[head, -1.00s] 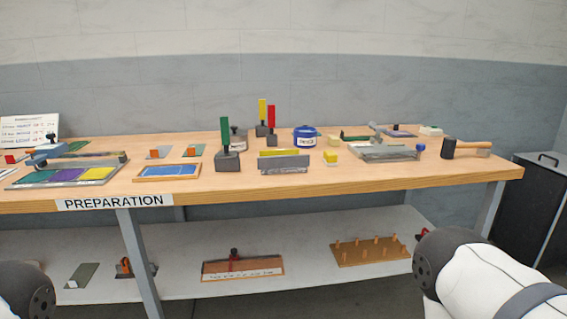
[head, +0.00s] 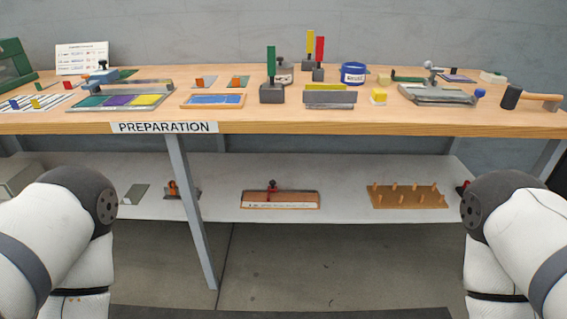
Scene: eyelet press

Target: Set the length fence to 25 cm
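No part in view is plainly marked as the length fence, and no 25 cm mark is readable. A wooden board (head: 256,200) with a red clamp-like part (head: 272,187) and a white lettered strip (head: 279,205) lies on the lower shelf; its lettering is too small to read. On the bench top, a grey tool with a long bar (head: 140,86) and a blue part lies over a plate with green, purple and yellow fields. Neither gripper is in view; only bent parts of my two arms show at the lower left and lower right.
The wooden bench (head: 350,121) carries a PREPARATION label (head: 164,127), coloured upright stamps, a blue pot (head: 353,73), a grey device (head: 437,93) and a mallet (head: 530,98). A pegboard (head: 408,197) lies on the lower shelf (head: 340,180). The floor in front is clear.

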